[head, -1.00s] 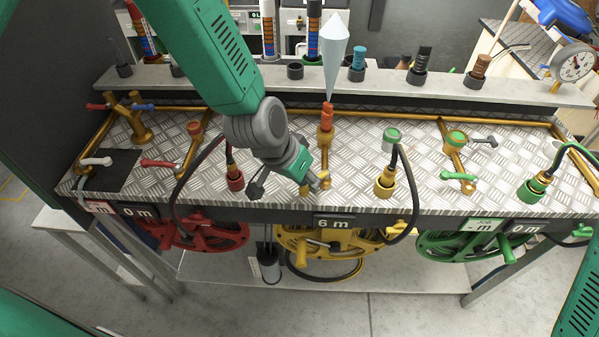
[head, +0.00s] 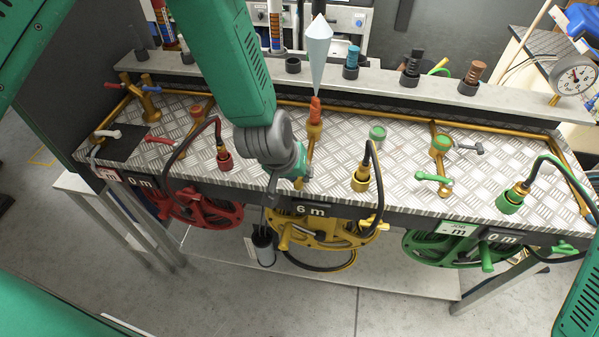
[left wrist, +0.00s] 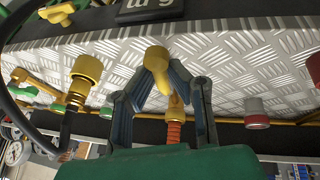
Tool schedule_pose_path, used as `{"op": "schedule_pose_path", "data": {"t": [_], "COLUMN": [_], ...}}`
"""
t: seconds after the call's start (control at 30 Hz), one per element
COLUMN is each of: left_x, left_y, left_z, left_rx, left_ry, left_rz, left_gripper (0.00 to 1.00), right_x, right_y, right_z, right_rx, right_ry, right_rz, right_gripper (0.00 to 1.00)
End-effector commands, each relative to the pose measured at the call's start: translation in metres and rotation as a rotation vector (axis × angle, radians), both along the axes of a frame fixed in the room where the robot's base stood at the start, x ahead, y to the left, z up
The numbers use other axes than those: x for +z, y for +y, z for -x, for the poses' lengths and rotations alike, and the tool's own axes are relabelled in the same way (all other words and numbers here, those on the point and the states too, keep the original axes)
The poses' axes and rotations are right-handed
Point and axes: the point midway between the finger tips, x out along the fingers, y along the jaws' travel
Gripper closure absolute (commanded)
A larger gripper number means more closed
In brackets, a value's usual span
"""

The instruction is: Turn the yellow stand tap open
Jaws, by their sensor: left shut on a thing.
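The yellow stand tap has a brass pipe (head: 311,155) topped by an orange nozzle (head: 315,110), under a pale blue pointed cone (head: 318,55). My left gripper (head: 285,184) is at the front end of this pipe and hides most of the tap's handle in the head view. In the left wrist view, the yellow handle (left wrist: 156,60) lies between the two dark fingers of my left gripper (left wrist: 163,78), which is shut on it. The orange nozzle (left wrist: 174,132) shows behind it there. My right gripper is out of view.
The yellow hose reel (head: 325,232) hangs below the bench edge under a "6 m" label (head: 310,210). A hose coupling (head: 361,180) stands to the right of my gripper, and a red one (head: 224,160) to its left. The green stand tap (head: 440,146) is farther right.

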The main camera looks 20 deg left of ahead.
Motion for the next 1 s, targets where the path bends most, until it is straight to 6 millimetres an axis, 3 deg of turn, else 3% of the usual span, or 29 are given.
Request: {"op": "schedule_pose_path", "data": {"t": [0.4,0.43,0.5,0.83,1.0], "left_x": [-0.005,-0.005,-0.005,0.0,0.018], "left_y": [-0.001,-0.001,-0.001,0.001,0.004], "left_z": [0.006,0.006,0.006,0.002,0.009], "left_rx": [0.002,0.002,0.002,0.006,0.006], "left_ry": [0.018,0.019,0.018,0.007,0.004], "left_rz": [0.0,0.0,0.0,-0.003,-0.002], "left_gripper": [1.0,0.83,0.67,0.67,0.67], "right_x": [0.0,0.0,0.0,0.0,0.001], "right_y": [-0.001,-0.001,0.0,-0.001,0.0], "right_z": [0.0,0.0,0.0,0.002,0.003], "right_rx": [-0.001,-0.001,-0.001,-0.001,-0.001], "right_ry": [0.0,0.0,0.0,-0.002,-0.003], "right_rz": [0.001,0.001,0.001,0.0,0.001], "right_gripper": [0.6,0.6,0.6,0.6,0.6]}}
